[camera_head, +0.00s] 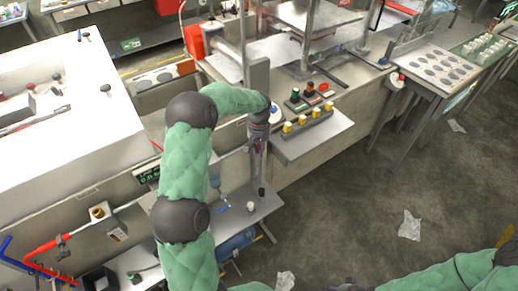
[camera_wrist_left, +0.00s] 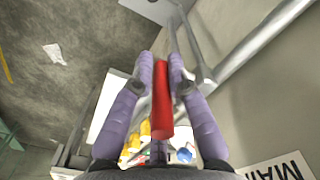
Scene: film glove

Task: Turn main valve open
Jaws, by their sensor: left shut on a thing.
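In the left wrist view, a red bar-shaped handle (camera_wrist_left: 161,105), which appears to be the valve lever, stands between the two purple fingers of my left gripper (camera_wrist_left: 161,75). The fingers are shut on it near its far end. A metal pipe (camera_wrist_left: 250,45) runs beside it along the grey wall. A white sign (camera_wrist_left: 280,168) with the cut-off letters "MAI" is at the lower right. In the head view, my left gripper (camera_head: 258,152) points down in front of the bench, and a little red shows at it. The valve body is largely hidden. My right gripper is not in view.
A shelf with yellow and coloured buttons (camera_head: 307,122) juts out just right of my left gripper. A low grey shelf (camera_head: 235,215) lies below it. Red and blue pipes (camera_head: 45,262) are at the lower left. The floor at right is mostly clear.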

